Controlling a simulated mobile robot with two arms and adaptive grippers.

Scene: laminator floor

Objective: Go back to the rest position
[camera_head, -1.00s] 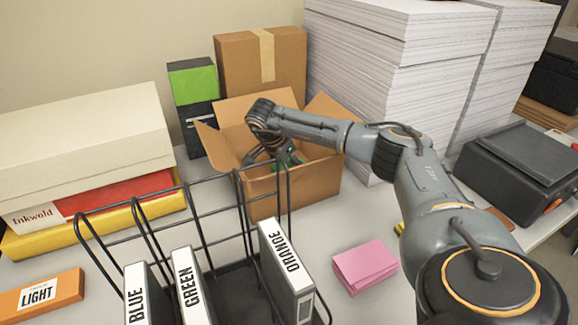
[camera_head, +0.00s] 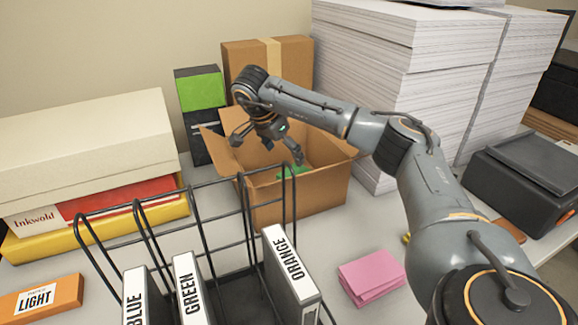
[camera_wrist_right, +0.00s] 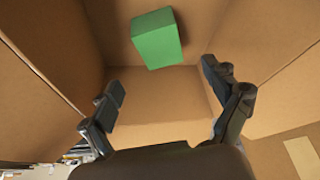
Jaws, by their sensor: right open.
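My right gripper (camera_head: 267,150) is open and empty above the open cardboard box (camera_head: 300,199). Its two spread fingers also show in the right wrist view (camera_wrist_right: 172,105). A green block (camera_wrist_right: 157,38) lies inside the box, apart from the fingers. In the head view only a small part of the green block (camera_head: 293,171) shows over the box's front wall. My left gripper is not in view.
A black wire rack (camera_head: 190,190) with binders labelled BLUE, GREEN and ORANGE stands in front of the box. Tall paper stacks (camera_head: 400,80) rise at the right behind my arm. Pink paper (camera_head: 371,277) lies on the table. A closed carton (camera_head: 290,60) stands behind.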

